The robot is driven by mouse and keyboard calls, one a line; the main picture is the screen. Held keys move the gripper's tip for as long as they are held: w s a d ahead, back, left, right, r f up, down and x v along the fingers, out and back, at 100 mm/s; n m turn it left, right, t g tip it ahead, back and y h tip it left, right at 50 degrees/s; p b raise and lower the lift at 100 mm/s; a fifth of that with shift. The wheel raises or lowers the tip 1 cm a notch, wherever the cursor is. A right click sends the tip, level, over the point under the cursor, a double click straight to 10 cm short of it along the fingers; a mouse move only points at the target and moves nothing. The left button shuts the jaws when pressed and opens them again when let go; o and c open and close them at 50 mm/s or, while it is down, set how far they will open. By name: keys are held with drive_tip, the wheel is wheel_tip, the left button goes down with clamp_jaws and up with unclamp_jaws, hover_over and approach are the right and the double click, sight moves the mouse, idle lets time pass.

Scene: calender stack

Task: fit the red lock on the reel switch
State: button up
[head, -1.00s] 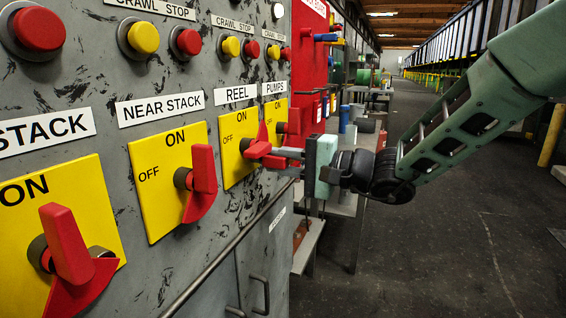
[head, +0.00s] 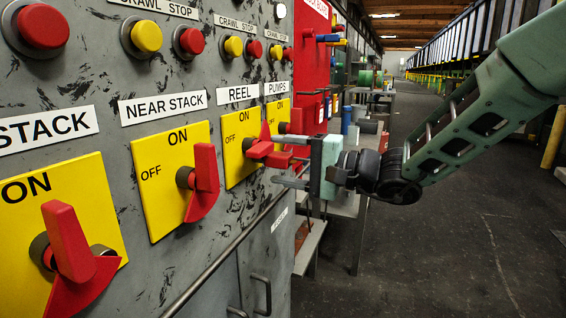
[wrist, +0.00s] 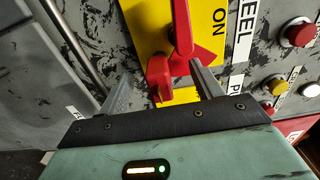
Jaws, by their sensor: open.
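The reel switch has a yellow plate (head: 236,124) marked ON and OFF under the REEL label. Its red handle (head: 260,149) lies sideways, with the red sector above it; the handle also shows in the wrist view (wrist: 182,28). A red block, which looks like the lock (wrist: 158,80), sits by the handle's outer end, in the head view too (head: 279,160). Its shackle is not visible. My gripper (head: 279,161) is open, one finger above and one below the block. In the wrist view (wrist: 160,68) a gap shows on both sides of it.
The near stack switch (head: 203,180) and another switch (head: 68,243) stand to the left with handles upright. Push buttons (head: 145,38) line the panel's top. A rail (head: 215,255) runs below.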

drive_tip(key=b+v, duration=0.3)
drive_tip(key=v, duration=0.3)
drive_tip(key=shift+d, duration=0.2)
idle(0.4)
drive_tip(key=shift+s, duration=0.15)
drive_tip(key=s+a+f+n+g+h, duration=0.1)
drive_tip(key=s+f+n+g+h, duration=0.3)
drive_tip(key=s, duration=0.5)
drive_tip(key=s+a+f+n+g+h, duration=0.1)
drive_tip(key=s+a+f+g+h, duration=0.1)
drive_tip(key=s+f+g, duration=0.5)
drive_tip(key=s+d+f+n+t+h, duration=0.5)
drive_tip(key=s+d+f+n+h, duration=0.25)
drive_tip(key=s+d+h, duration=0.4)
wheel_tip(320, 180, up, 21)
drive_tip(key=s+d+y+p, duration=0.1)
drive_tip(key=p, duration=2)
drive_tip(key=shift+s+d+m, duration=0.3)
drive_tip(key=shift+d+m, duration=0.05)
drive_tip(key=shift+m, duration=0.1)
